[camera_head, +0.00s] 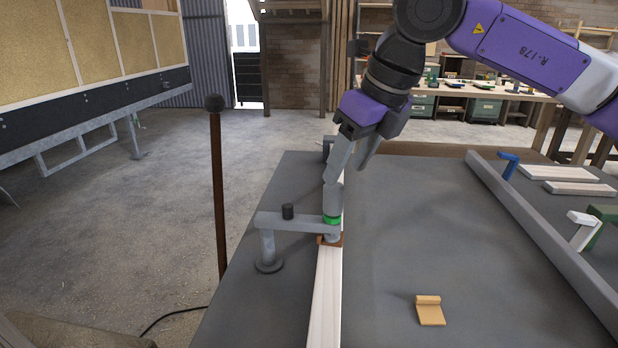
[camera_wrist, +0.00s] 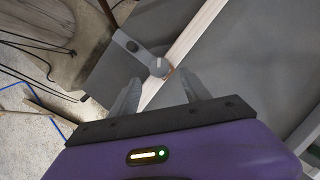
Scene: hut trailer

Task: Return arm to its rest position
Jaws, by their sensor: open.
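My gripper (camera_head: 347,162) is at the end of my purple and black arm, pointing down above the grey table (camera_head: 420,230). Its two grey fingers are apart, and they show in the wrist view (camera_wrist: 160,98) with nothing held between them. Just below the fingertips stands a grey clamp (camera_head: 290,222) with a green ring, pressing on a brown pad over a long pale wooden strip (camera_head: 327,290). The clamp knob also shows in the wrist view (camera_wrist: 158,67), ahead of the fingers. In the head view a fingertip overlaps the clamp top, and I cannot tell whether they touch.
A small tan wooden block (camera_head: 430,311) lies on the table. A long grey rail (camera_head: 540,235) runs along the right, with blue, white and green clamps near it and light boards (camera_head: 558,174) beyond. A brown post with a dark knob (camera_head: 217,180) stands left of the table.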

